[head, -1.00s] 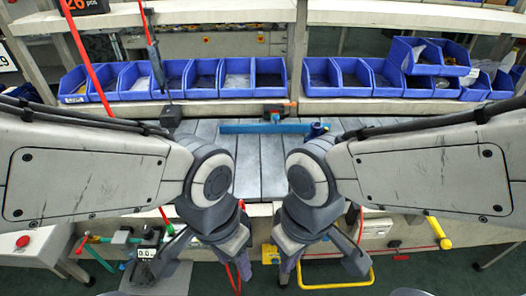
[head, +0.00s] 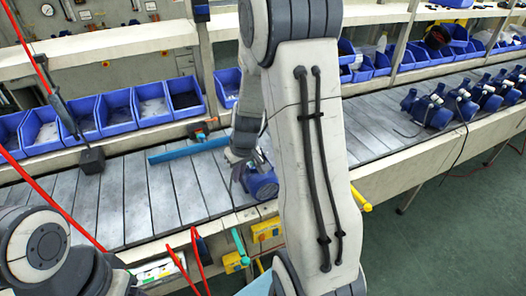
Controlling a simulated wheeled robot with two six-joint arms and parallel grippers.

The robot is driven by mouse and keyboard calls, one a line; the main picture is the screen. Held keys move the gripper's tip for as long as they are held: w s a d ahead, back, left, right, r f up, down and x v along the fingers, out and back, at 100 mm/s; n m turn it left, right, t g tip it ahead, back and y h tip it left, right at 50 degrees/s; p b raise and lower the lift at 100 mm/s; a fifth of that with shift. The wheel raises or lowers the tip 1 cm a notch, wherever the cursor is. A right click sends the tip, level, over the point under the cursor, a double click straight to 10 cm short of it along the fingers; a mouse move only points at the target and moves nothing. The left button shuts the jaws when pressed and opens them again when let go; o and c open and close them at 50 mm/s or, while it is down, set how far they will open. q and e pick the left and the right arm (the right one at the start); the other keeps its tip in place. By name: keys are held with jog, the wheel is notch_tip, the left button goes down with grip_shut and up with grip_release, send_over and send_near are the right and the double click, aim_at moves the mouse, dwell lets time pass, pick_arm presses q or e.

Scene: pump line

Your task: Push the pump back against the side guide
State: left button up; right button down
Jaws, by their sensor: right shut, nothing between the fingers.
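A blue pump (head: 262,184) lies on the slatted conveyor near its front edge, partly hidden behind my right arm. A blue bar, seemingly the side guide (head: 188,150), lies across the slats farther back and to the left, apart from the visible part of the pump. My right gripper (head: 239,156) is shut and empty, low over the slats just left of and behind the pump. Whether it touches the pump cannot be told.
Blue bins (head: 110,108) line the shelf behind the conveyor (head: 140,195). Several more blue pumps (head: 440,105) stand on the belt at the right. A dark hanging tool (head: 91,159) and a red hose (head: 45,195) are at the left.

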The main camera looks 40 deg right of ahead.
jog(key=m+h+p, duration=0.1)
jog(key=m, duration=0.1)
send_near(268, 190)
jog(key=s+b+x, duration=0.1)
jog(key=b+x, duration=0.3)
jog(key=b, duration=0.1)
jog(key=b+x, duration=0.4)
jog(key=b, duration=0.1)
jog(key=s+b+x, duration=0.1)
jog(key=b+x, duration=0.3)
jog(key=b, duration=0.2)
jog(key=shift+s+a+f, duration=0.25)
jog(key=shift+a+f, duration=0.05)
jog(key=shift+a, duration=0.1)
pick_arm(q)
notch_tip(268, 190, down, 14)
jog(key=shift+r, duration=0.15)
pick_arm(e)
jog(key=shift+r, duration=0.1)
dwell(0.4)
